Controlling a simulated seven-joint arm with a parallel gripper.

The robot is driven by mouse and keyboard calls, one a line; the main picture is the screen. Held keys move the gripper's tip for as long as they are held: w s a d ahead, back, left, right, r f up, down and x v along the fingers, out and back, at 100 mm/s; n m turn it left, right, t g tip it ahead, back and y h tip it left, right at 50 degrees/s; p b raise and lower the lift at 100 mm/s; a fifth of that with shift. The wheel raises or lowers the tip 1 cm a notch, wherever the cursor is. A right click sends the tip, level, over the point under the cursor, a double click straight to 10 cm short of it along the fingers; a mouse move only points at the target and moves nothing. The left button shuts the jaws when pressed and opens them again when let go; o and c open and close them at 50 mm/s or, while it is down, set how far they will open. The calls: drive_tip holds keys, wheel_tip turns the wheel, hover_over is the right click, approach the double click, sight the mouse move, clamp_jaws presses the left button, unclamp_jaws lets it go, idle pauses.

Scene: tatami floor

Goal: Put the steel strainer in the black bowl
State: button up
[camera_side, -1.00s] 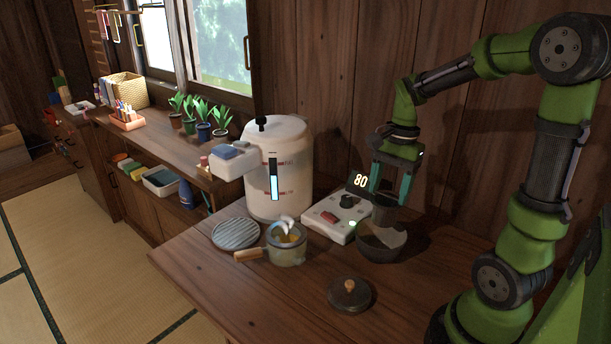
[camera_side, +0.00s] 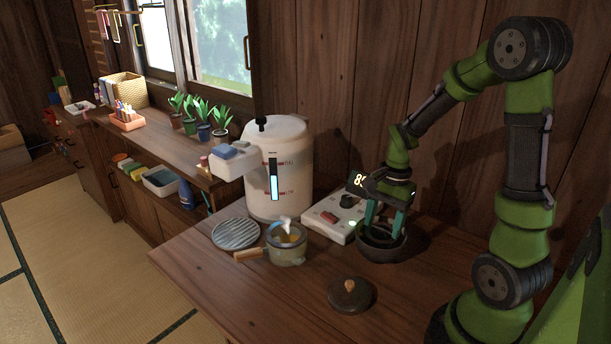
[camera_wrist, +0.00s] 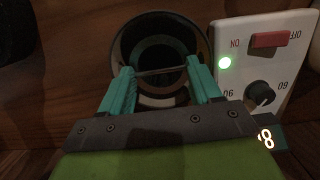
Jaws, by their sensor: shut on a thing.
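The black bowl (camera_side: 381,256) stands on the wooden table beside the white control panel; it also shows in the wrist view (camera_wrist: 124,40). My gripper (camera_side: 385,226) points down, with its teal fingertips at the bowl's mouth. In the wrist view my gripper (camera_wrist: 160,69) has its fingers apart across a thin grey bar, which I take for part of the steel strainer (camera_wrist: 160,71). The strainer is within the bowl's outline there. Its lower part is dark, so I cannot tell whether it touches the bowl's bottom. In the side view the fingers and bowl hide it.
The white control panel (camera_side: 330,222) with a red switch and lit display stands close left of the bowl. A glass pot (camera_side: 287,252) with a wooden handle, a striped round plate (camera_side: 236,234) and a dark lid (camera_side: 350,297) lie nearby. A white tank (camera_side: 278,170) stands behind.

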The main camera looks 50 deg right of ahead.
drive_tip(key=o, duration=1)
drive_tip(key=shift+o, duration=0.2)
wheel_tip(320, 180, up, 12)
drive_tip(key=d, duration=0.2)
drive_tip(key=s+a+r+n+t, duration=0.1)
drive_tip(key=a+r+n+t, duration=0.1)
drive_tip(key=a+n, duration=0.5)
drive_tip(key=s+a+r+n+t, duration=0.2)
drive_tip(key=a+n+t, duration=0.3)
drive_tip(key=a, duration=0.6)
drive_tip(key=shift+r+n, duration=0.7)
drive_tip(key=shift+n, duration=0.3)
